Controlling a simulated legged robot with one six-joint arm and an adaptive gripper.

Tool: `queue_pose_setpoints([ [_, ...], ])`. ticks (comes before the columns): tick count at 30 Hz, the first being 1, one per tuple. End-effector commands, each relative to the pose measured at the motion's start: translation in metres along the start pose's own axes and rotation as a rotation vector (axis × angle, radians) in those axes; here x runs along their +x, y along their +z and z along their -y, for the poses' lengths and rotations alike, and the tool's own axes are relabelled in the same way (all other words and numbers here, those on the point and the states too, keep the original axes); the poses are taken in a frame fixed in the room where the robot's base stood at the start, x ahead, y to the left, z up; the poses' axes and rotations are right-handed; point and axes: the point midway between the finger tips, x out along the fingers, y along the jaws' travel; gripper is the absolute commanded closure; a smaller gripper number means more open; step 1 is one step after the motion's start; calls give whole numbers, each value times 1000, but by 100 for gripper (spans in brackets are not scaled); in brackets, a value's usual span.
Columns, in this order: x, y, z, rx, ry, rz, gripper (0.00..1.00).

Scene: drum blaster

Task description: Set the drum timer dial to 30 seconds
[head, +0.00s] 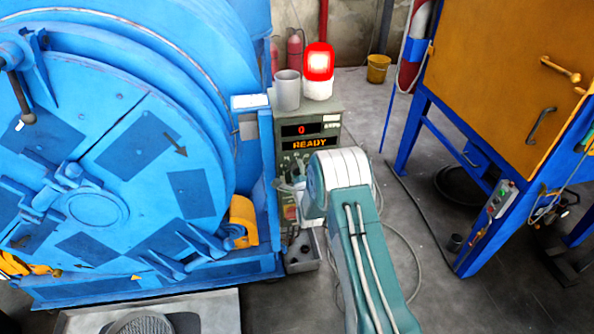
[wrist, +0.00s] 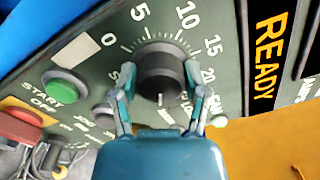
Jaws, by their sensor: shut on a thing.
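The timer dial (wrist: 160,70) is a round black knob on the green control panel (wrist: 225,70), with a ring of tick marks and the numbers 0, 5, 10, 15 and 20 around it in the wrist view. My gripper (wrist: 159,77) has one finger on each side of the knob and is shut on it. A short white mark shows on the knob's lower side; the numbers there are partly hidden by the fingers. In the head view my arm hides the dial. The display (head: 302,129) on the control box reads a red 0, with an orange READY (head: 310,144) under it.
A green START button (wrist: 65,84) and a red OFF button (wrist: 20,125) sit left of the dial. The big blue drum machine (head: 95,205) stands left of the control box. An orange cabinet (head: 510,65) on blue legs stands right. Cables lie on the floor.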

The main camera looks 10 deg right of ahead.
Motion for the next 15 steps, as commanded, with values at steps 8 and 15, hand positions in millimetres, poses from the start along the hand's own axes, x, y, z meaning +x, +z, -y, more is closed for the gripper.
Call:
queue_pose_setpoints([
  [8, -4, -3, -8, 60, 20, -9, 89],
  [15, -4, -3, -8, 67, 20, -9, 89],
])
